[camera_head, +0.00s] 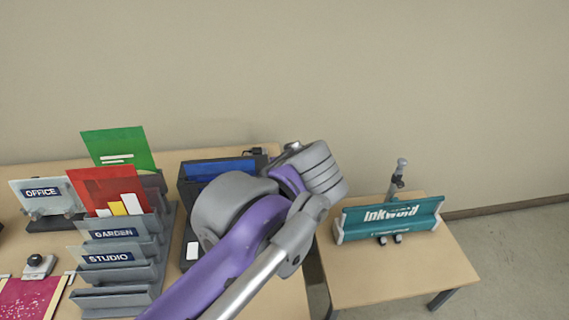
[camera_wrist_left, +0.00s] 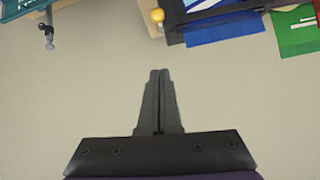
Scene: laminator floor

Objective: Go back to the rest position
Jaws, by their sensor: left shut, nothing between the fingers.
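My left arm rises from the bottom of the head view, purple and grey, its far end in front of the wall between the two tables. Its fingers are hidden there behind the arm links. In the left wrist view my left gripper (camera_wrist_left: 160,76) is shut, its two black fingers together with nothing between them. My right gripper is in neither view.
A stepped grey rack (camera_head: 116,298) with labelled folders stands on the left table. A black machine (camera_head: 190,202) is partly hidden behind my arm. A teal Inkweld device (camera_head: 390,218) stands on the right table (camera_head: 385,280). Open floor (camera_head: 520,265) lies further right.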

